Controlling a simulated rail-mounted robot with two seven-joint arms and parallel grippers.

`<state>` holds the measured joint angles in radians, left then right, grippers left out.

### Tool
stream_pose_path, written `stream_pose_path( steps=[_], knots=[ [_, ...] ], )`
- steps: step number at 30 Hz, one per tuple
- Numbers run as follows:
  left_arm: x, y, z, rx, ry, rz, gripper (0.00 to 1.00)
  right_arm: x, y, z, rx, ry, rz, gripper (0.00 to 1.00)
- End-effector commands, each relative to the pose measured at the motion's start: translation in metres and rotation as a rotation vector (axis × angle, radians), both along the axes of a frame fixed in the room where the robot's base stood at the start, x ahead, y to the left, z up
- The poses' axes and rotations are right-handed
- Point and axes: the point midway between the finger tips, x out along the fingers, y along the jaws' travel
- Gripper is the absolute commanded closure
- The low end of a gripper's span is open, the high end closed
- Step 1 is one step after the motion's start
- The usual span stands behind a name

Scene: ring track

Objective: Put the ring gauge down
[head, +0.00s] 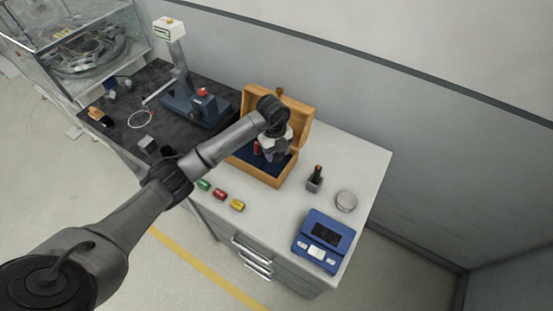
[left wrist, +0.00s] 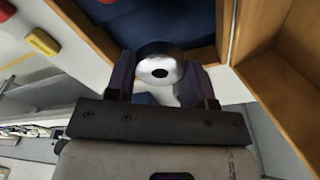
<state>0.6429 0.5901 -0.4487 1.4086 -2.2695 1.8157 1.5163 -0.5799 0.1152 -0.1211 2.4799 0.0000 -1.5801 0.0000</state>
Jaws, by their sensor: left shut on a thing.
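My left gripper (head: 270,154) is over the open wooden box (head: 264,178), which has a dark blue lining. In the left wrist view, the gripper (left wrist: 159,72) is shut on a silvery ring gauge (left wrist: 160,67) with a small dark hole, held between its two fingers. The blue lining (left wrist: 185,22) shows behind the gauge. How far the gauge is above the lining I cannot tell. In the head view the gauge is hidden by the gripper. My right gripper is in neither view.
A dark tool in a grey holder (head: 314,185), a round grey disc (head: 346,201) and a blue scale (head: 324,241) stand to the right. A blue-based stand (head: 196,109) is left.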

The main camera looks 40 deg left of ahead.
Motion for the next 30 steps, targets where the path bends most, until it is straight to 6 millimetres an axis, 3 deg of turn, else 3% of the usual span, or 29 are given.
stream_pose_path(
  steps=[12,24,25,28,30],
  knots=[
    [0.000,0.000,-0.039,-0.001,0.000,-0.001,0.80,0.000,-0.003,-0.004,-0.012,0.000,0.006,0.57],
    [0.000,0.000,-0.043,0.001,0.000,0.000,0.80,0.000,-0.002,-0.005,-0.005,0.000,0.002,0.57],
    [0.000,0.000,-0.043,0.001,0.001,0.000,0.49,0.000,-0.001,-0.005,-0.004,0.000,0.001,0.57],
    [0.000,0.000,-0.043,0.001,0.001,0.000,0.40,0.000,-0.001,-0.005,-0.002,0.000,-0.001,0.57],
    [0.000,0.000,-0.043,0.001,0.000,0.000,0.40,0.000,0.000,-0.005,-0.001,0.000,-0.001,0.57]
  ],
)
